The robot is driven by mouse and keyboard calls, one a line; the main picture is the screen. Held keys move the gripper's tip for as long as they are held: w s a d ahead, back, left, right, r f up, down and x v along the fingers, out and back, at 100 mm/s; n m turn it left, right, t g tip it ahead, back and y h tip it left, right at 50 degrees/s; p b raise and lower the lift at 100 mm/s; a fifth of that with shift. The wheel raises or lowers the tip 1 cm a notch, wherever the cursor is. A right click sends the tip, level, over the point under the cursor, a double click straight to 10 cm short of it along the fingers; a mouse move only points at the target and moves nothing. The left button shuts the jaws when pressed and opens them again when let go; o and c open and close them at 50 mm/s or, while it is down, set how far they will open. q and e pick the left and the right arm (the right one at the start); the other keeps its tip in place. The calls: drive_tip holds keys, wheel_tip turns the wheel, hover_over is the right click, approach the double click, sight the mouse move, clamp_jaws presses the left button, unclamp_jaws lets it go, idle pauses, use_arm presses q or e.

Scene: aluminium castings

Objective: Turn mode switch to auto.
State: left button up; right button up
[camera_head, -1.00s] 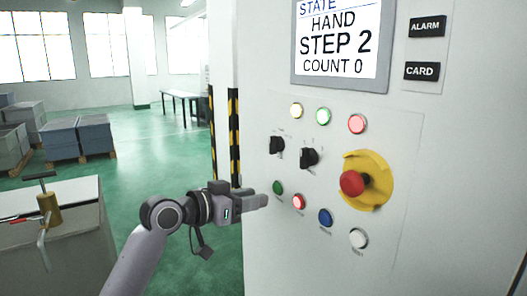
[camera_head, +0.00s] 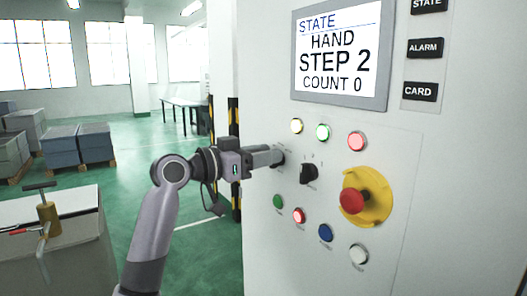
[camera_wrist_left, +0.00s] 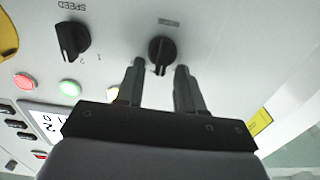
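The mode switch is the left black rotary knob on the cabinet panel; in the head view its edge (camera_head: 281,156) shows at the tip of my left gripper (camera_head: 278,157), which covers most of it. In the left wrist view the knob (camera_wrist_left: 162,50) lies just beyond and between the two fingertips of my left gripper (camera_wrist_left: 160,65). The fingers are apart, with a gap on each side of the knob. Its label is too blurred to read. The display (camera_head: 338,50) reads STATE HAND, STEP 2, COUNT 0. My right gripper is not in view.
A second black knob (camera_head: 309,174), labelled SPEED in the left wrist view (camera_wrist_left: 74,42), sits close to the right. Lit lamps are above, several push buttons below. A red emergency stop (camera_head: 353,201) on a yellow plate (camera_head: 378,207) is further right. A clamp bench (camera_head: 75,215) stands at left.

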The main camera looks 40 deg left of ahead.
use_arm(q)
clamp_jaws()
drive_tip(key=shift+s+d+f+m+b, duration=0.15)
drive_tip(key=shift+m+b, duration=0.5)
drive_tip(key=shift+m, duration=0.85)
drive_tip(key=shift+w+d+m+b, duration=0.15)
drive_tip(key=shift+m+b, duration=0.55)
drive_tip(key=shift+m, duration=0.8)
drive_tip(key=shift+s+d+f+m+b, duration=0.15)
drive_tip(key=shift+m+b, duration=0.5)
drive_tip(key=shift+m, duration=0.85)
drive_tip(key=shift+d, duration=0.1)
unclamp_jaws()
